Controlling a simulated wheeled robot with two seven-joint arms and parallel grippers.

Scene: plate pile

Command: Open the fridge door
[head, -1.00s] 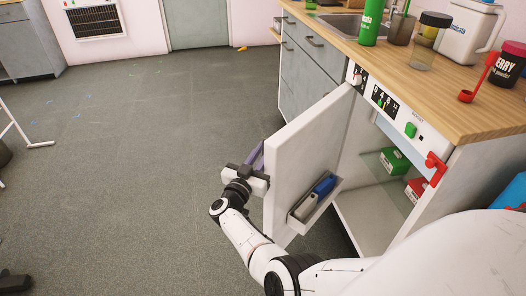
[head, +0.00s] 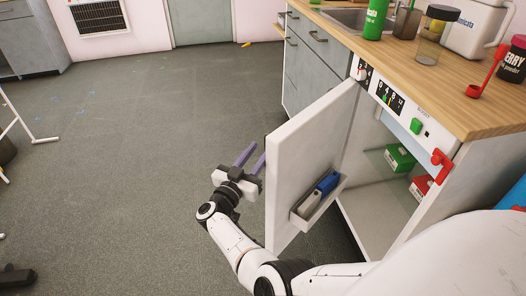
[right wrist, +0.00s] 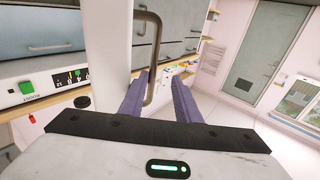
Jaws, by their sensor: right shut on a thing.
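The fridge door (head: 305,155) stands wide open, swung out to the left, with a small shelf on its inner side. The fridge interior (head: 375,205) shows in the head view. My right gripper (head: 253,157) is on the door's outer side, left of its edge. In the right wrist view the door handle (right wrist: 155,40), a grey bar, runs down between the two purple fingers of my right gripper (right wrist: 158,95). The fingers are shut on the handle, though gaps show beside it. The handle is hidden behind the door in the head view. My left gripper is not in view.
The wooden counter (head: 440,85) above the fridge holds a green bottle (head: 376,18), a jar (head: 433,40) and a red scoop (head: 475,90). Green (head: 400,157) and red (head: 421,187) boxes sit inside the fridge. The floor (head: 130,160) left of the door is clear.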

